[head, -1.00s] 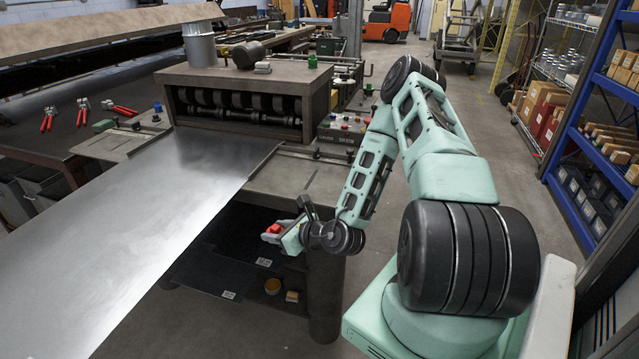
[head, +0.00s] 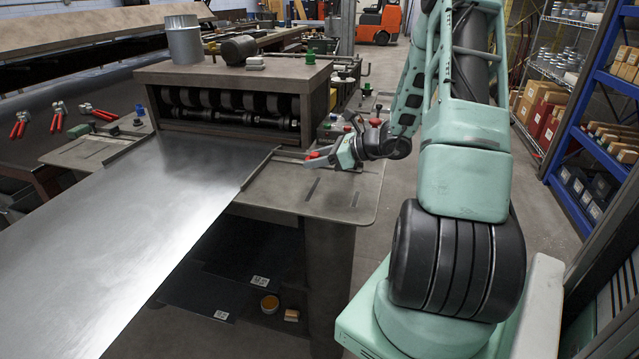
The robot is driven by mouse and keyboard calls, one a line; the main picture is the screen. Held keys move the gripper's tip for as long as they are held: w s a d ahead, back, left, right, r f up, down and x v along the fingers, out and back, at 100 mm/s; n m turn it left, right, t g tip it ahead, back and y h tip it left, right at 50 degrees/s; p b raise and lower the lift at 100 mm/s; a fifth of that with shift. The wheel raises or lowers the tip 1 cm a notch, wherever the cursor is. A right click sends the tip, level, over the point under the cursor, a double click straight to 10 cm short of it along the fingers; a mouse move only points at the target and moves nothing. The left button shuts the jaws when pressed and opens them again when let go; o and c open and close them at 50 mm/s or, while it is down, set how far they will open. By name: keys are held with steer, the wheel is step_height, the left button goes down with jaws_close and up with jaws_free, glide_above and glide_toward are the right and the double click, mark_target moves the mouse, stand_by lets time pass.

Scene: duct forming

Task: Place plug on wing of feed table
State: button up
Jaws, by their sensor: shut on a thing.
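The plug (head: 313,156) is a small red piece at the tip of my gripper (head: 322,159). My gripper is shut on it; the fingers hide part of it. The gripper is over the far part of the feed table's right wing (head: 328,196), a flat grey-brown plate with dark slots. I cannot tell whether the plug touches the wing or hangs just above it. The feed table carries a wide shiny metal sheet (head: 150,215) to the left of the wing.
The roller machine (head: 235,80) stands just behind the wing, with a can (head: 184,42) on top. Red-handled pliers (head: 57,115) lie at the left. The wing's near part is bare.

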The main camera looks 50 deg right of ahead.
mark_target(317, 187)
steer(key=shift+f, duration=3.25)
steer(key=shift+f, duration=0.2)
steer(key=o, duration=1)
steer(key=shift+r, duration=0.1)
